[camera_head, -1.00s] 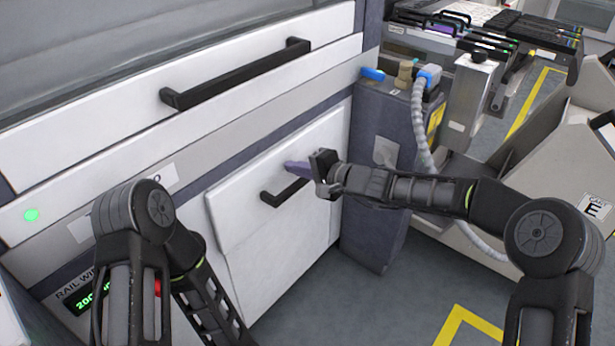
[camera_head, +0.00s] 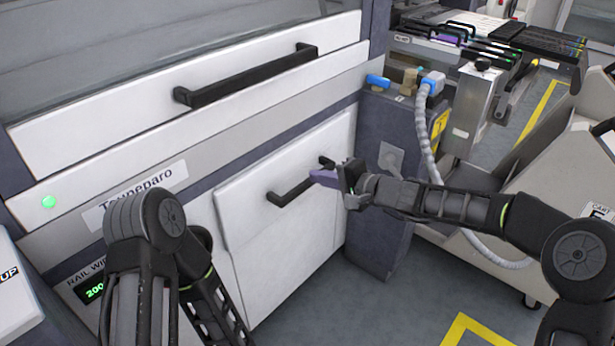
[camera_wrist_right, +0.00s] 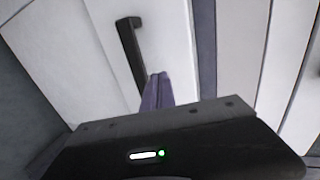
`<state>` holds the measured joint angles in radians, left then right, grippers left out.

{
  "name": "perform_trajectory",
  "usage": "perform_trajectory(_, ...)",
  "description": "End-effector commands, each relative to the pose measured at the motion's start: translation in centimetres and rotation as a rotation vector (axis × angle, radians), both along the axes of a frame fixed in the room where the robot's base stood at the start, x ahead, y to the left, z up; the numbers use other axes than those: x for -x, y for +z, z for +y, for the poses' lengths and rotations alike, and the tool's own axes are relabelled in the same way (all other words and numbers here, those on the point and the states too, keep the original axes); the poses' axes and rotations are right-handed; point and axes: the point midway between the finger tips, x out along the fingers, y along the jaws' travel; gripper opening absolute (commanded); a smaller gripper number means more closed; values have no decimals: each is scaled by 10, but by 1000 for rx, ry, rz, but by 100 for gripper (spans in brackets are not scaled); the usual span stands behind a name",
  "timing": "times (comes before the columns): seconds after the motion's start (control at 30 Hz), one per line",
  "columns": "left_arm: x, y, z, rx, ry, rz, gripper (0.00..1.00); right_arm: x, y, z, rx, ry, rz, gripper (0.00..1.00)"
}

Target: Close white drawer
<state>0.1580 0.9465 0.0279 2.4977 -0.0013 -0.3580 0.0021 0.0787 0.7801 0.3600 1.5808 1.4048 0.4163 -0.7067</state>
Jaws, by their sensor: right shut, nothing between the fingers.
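The white drawer (camera_head: 245,215) is in the lower part of the white machine, with a black bar handle (camera_head: 289,190) on its front. Its front looks close to the surrounding panel, but I cannot tell whether it is fully flush. My right gripper (camera_head: 323,178) is shut and empty, its purple fingers by the right end of the handle. I cannot tell whether they touch the front. In the right wrist view, the purple fingers (camera_wrist_right: 157,92) show just below the black handle (camera_wrist_right: 131,50) against the white front. My left arm comes in at the lower left; its gripper is out of view.
A larger white panel with a long black handle (camera_head: 248,75) is above. A dark blue post (camera_head: 385,225) with a grey hose (camera_head: 428,145) stands right of the drawer. A pale trolley (camera_head: 545,190) is farther right. Grey floor lies free in front.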

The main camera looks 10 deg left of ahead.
Motion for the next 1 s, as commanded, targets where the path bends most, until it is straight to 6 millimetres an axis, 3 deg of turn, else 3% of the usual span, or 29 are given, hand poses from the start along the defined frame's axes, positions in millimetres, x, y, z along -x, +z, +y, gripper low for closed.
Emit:
perform_trajectory(0.1, -2, -1, 1, 0, 2, -3, 48, 15, 8, -25, 2, -3, 1, 0)
perform_trajectory(0.33, -2, 1, 0, 0, 2, -2, 48, 35, 20, -56, 2, -1, 0, 0)
perform_trajectory(1.0, -2, 1, 0, 0, 2, -2, 48, 40, 21, -64, -5, -7, 17, 0)
